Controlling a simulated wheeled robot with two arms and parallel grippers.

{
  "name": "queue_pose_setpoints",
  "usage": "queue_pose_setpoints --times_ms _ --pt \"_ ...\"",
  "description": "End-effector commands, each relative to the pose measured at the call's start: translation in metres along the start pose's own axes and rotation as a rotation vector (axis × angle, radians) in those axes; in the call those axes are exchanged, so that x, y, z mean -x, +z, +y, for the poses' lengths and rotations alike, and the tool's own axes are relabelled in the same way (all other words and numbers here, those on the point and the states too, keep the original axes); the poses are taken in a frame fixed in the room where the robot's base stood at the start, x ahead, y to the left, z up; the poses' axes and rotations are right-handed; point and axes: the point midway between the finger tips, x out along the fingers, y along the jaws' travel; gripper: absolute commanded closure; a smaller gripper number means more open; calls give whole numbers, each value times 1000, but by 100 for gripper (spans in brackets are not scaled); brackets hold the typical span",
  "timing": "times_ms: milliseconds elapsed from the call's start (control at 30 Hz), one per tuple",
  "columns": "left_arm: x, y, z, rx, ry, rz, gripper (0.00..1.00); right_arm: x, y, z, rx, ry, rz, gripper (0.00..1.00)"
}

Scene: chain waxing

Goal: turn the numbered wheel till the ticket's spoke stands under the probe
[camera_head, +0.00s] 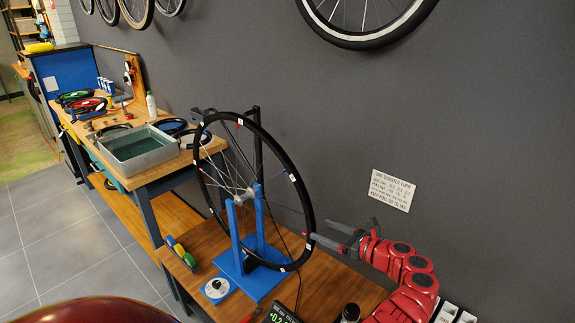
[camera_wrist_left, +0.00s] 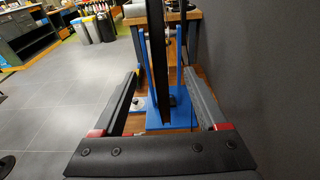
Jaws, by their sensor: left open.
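The numbered wheel (camera_head: 297,180), black-rimmed with small white tags, stands upright in a blue stand (camera_head: 236,232) on the wooden bench. The tag numbers are too small to read. A dark post (camera_head: 257,150) rises behind the wheel; I cannot tell which part is the probe. I cannot pick out the ticket for certain. My left gripper (camera_head: 318,230), on the red arm, is open at the right side of the rim. In the left wrist view the rim (camera_wrist_left: 158,75) stands between its two fingers (camera_wrist_left: 160,98), with gaps on both sides. My right gripper is not in view.
A card (camera_head: 392,190) with print hangs on the grey wall. A small display (camera_head: 281,313) and a blue block with a white disc (camera_head: 217,289) lie near the stand. A second bench with a metal tray (camera_head: 140,145) stands to the left.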

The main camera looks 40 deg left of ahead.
Motion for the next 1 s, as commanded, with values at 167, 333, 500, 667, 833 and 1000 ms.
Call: queue_pose_setpoints --times_ms 167,333,500,667,833,1000 --pt "-35 -4 1 2 2 -1 25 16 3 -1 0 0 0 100" --pt "-59 -2 0 2 -1 -1 25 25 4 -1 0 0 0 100" --pt "-58 1 0 1 -2 1 25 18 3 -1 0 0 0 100" --pt "-60 0 0 0 -1 1 25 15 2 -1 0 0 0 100" --pt "-60 -1 0 1 -2 1 30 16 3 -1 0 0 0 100" --pt "-60 -1 0 1 -2 1 61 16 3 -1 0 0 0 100"
